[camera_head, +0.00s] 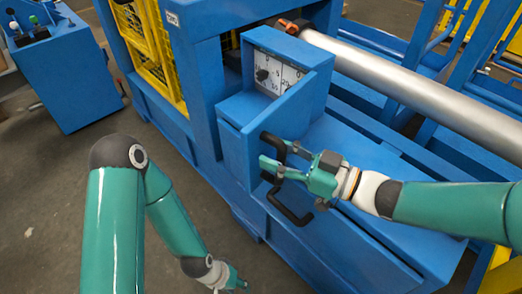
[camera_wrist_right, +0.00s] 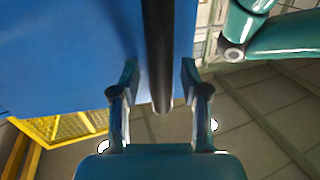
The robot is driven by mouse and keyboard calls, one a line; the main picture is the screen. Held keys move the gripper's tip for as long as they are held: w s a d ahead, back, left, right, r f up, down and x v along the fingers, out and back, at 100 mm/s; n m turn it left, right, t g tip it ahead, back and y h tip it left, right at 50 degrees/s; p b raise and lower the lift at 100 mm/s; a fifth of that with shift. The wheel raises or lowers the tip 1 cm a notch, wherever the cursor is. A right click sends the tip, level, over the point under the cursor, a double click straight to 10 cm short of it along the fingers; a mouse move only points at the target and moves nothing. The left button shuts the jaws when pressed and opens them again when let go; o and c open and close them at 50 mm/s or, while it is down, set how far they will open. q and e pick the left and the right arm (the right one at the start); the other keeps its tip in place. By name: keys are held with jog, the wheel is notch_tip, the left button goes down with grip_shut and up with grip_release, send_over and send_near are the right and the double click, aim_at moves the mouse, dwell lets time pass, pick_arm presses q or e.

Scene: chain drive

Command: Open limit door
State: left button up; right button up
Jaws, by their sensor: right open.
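The limit door is a blue panel (camera_head: 292,108) on the blue machine, with a black handle (camera_head: 294,213) on its face. A white dial plate (camera_head: 278,74) shows behind the panel's top edge; I cannot tell whether the door stands ajar. My right gripper (camera_head: 267,164) is at the handle, with its fingers pointing left. In the right wrist view the black handle bar (camera_wrist_right: 157,45) runs between the two open fingers of the right gripper (camera_wrist_right: 160,78), with gaps on both sides. My left gripper (camera_head: 236,284) hangs low over the floor at the bottom edge, away from the door; its fingers are too small to judge.
A long silver cylinder (camera_head: 420,92) runs behind the door. A blue control box (camera_head: 62,75) stands at far left. The grey floor (camera_head: 45,190) is clear on the left.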

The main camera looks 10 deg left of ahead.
jog(key=shift+d, duration=0.1)
jog(key=v, duration=1.1)
jog(key=shift+s+d, duration=0.2)
jog(key=shift+d, duration=0.15)
jog(key=shift+f, duration=0.1)
